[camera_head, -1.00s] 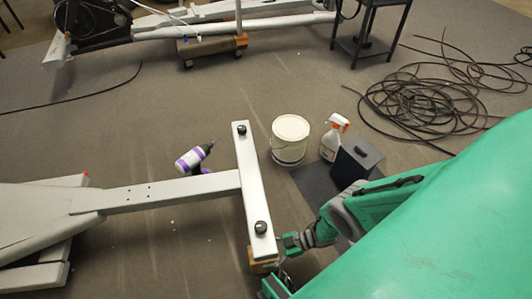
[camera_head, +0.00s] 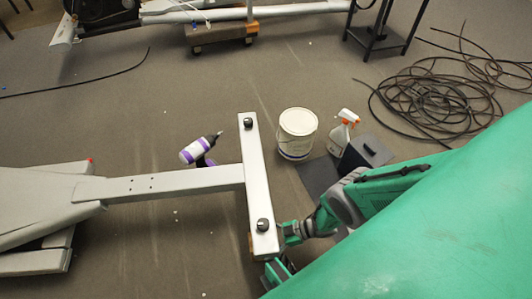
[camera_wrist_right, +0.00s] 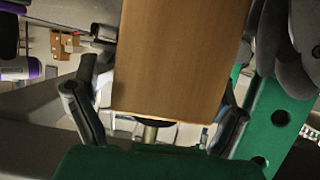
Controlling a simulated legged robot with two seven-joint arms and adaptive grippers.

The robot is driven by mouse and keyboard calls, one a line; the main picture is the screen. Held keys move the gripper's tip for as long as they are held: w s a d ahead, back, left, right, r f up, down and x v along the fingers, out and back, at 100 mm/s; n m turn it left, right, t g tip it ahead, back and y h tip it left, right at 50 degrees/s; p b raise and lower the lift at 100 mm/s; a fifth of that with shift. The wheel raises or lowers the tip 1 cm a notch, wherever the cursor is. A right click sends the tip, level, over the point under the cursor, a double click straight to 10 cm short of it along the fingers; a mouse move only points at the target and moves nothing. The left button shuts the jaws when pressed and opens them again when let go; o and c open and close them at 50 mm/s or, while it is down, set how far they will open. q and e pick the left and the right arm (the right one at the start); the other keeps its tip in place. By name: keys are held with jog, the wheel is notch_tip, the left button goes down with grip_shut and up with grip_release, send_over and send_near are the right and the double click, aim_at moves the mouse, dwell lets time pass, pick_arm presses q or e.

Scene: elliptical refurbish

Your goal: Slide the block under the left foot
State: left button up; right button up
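The wooden block (camera_head: 251,246) shows only as a small brown patch beside and below the near end of the white crossbar (camera_head: 256,185). The bar's near end, with a black knob (camera_head: 263,225) on top, hides most of the block. In the right wrist view the block (camera_wrist_right: 175,60) fills the middle, its flat brown face between my two dark fingers. My right gripper (camera_wrist_right: 165,95) looks shut on the block, a finger close against each side. In the head view my right gripper (camera_head: 271,265) is low by the bar's near end, partly hidden. My left gripper is not in view.
A purple and white drill (camera_head: 198,149) lies left of the bar. A white bucket (camera_head: 297,134), a spray bottle (camera_head: 343,133) and a dark box (camera_head: 366,152) stand to the right. Black cable coils (camera_head: 430,105) lie farther right. Open floor lies left of the bar.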

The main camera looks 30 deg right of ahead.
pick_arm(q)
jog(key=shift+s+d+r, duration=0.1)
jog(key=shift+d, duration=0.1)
pick_arm(e)
jog(key=v, duration=1.2)
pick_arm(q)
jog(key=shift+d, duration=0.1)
pick_arm(e)
jog(key=shift+s+d+f, duration=0.1)
jog(key=shift+s+d, duration=0.05)
jog(key=shift+d, duration=0.1)
